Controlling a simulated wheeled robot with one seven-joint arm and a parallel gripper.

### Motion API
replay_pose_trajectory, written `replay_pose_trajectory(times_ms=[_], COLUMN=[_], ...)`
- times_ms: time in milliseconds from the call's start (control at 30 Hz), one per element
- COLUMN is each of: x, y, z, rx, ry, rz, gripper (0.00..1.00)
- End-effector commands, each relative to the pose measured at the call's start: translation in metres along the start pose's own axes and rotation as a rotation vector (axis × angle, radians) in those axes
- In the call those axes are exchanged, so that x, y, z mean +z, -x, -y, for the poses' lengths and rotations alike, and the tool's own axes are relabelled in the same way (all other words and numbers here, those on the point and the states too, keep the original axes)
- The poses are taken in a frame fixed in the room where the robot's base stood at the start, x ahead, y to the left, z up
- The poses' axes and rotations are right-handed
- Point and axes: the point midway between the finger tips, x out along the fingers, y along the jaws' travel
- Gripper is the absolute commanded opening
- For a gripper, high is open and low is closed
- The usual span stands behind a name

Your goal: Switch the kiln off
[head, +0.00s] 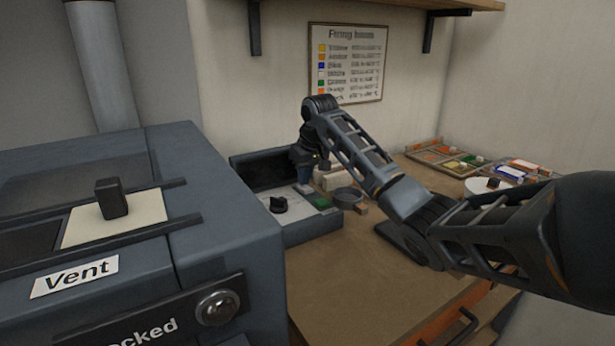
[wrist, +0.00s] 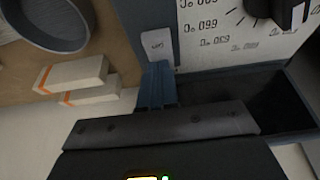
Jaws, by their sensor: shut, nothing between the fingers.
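The kiln (head: 225,215) is a large dark blue-grey box at the left in the head view. A control box (head: 312,232) stands just behind it, with a black dial knob (head: 279,204) and a green part (head: 321,203) on its pale panel. My gripper (head: 304,187) is shut and empty, pointing down over the far right of that panel. In the wrist view its closed blue fingers (wrist: 157,72) are beside a small white labelled piece (wrist: 158,47); I cannot tell whether they touch. The dial knob shows at top right (wrist: 289,12), with upside-down numbers around it.
A vent slide knob (head: 112,198) sits on the kiln. Trays of coloured pieces (head: 446,158) are at the back right. The front of the worktable (head: 345,275) is clear.

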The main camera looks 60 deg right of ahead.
Motion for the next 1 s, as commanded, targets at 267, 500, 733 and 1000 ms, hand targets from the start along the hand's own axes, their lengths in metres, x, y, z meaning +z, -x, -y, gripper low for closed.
replay_pose_trajectory(times_ms=[267, 500, 733, 1000], x=[0.003, 0.010, 0.017, 0.016], y=[0.000, 0.005, 0.007, 0.007], z=[-0.001, -0.001, -0.001, -0.001], rx=[0.000, -0.001, 0.000, 0.000], ry=[-0.001, -0.002, -0.001, -0.001], rz=[0.003, 0.004, 0.003, 0.003], gripper=[0.00, 0.00, 0.00, 0.00])
